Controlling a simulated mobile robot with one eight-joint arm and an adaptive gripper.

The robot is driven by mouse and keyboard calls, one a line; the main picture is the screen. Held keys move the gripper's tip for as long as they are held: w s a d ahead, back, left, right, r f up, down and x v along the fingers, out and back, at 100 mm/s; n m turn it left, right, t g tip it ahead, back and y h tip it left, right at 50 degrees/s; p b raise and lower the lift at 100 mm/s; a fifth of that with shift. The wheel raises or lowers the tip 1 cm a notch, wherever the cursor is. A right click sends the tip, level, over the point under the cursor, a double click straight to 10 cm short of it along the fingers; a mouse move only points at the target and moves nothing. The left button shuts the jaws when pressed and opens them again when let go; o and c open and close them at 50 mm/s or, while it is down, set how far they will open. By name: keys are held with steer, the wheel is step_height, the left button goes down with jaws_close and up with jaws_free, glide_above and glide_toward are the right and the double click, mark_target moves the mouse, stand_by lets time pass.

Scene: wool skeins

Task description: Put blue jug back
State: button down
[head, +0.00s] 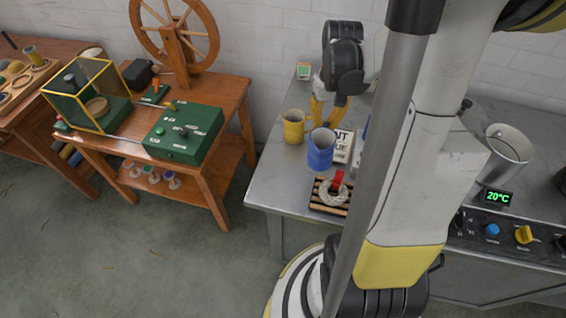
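The blue jug (320,152) is upright over the grey metal table, near the middle of the head view. My gripper (322,122) points down at the jug's far side, with its yellow fingers at or just behind the jug's rim. The rim hides the fingertips, so I cannot tell whether they touch the jug or how far they are closed. I also cannot tell whether the jug rests on the table. A yellow jug (293,127) stands just to the left of the blue one.
A slatted wooden rack (318,207) with a pale skein and a red item sits in front of the jug. A printed sign (343,147) lies close on the right. A steel pot (506,155) stands farther right. My arm hides part of the table. A wooden table (228,95) stands left.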

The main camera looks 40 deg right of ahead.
steer(key=shift+w+a+f+b, duration=0.95)
steer(key=shift+w+a+f, duration=0.3)
steer(key=shift+f, duration=0.45)
steer(key=shift+w+a+f+b, duration=0.9)
steer(key=shift+w+a+f, duration=0.35)
steer(key=shift+f, duration=0.5)
steer(key=shift+w+a+f+b, duration=0.95)
steer(key=shift+w+a+f, duration=0.3)
steer(key=shift+f, duration=0.45)
steer(key=shift+f, duration=0.1)
steer(key=c, duration=1.6)
jaws_free()
